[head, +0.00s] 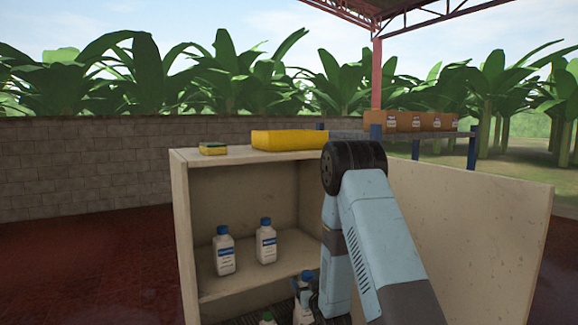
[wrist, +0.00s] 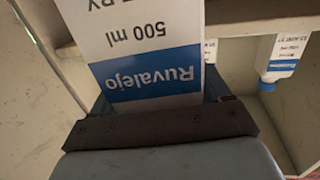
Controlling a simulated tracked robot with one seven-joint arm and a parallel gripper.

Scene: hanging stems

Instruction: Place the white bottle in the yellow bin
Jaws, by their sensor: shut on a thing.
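A white bottle (head: 302,311) with a blue cap stands low in the cabinet, below the middle shelf. In the wrist view the white bottle (wrist: 135,35) is close up, its blue-and-white label upside down in the picture. My gripper (head: 302,289) is shut on this bottle; it also shows in the wrist view (wrist: 158,98). My arm hides part of that area. The yellow bin (head: 290,140) lies on top of the cabinet. Two similar white bottles with blue caps, the left one (head: 223,252) and the right one (head: 266,243), stand upright on the middle shelf.
The cabinet (head: 185,230) has its door (head: 470,235) open to the right. The middle shelf (head: 255,278) is above the held bottle. A yellow-green sponge (head: 213,149) lies on the cabinet top, left of the bin.

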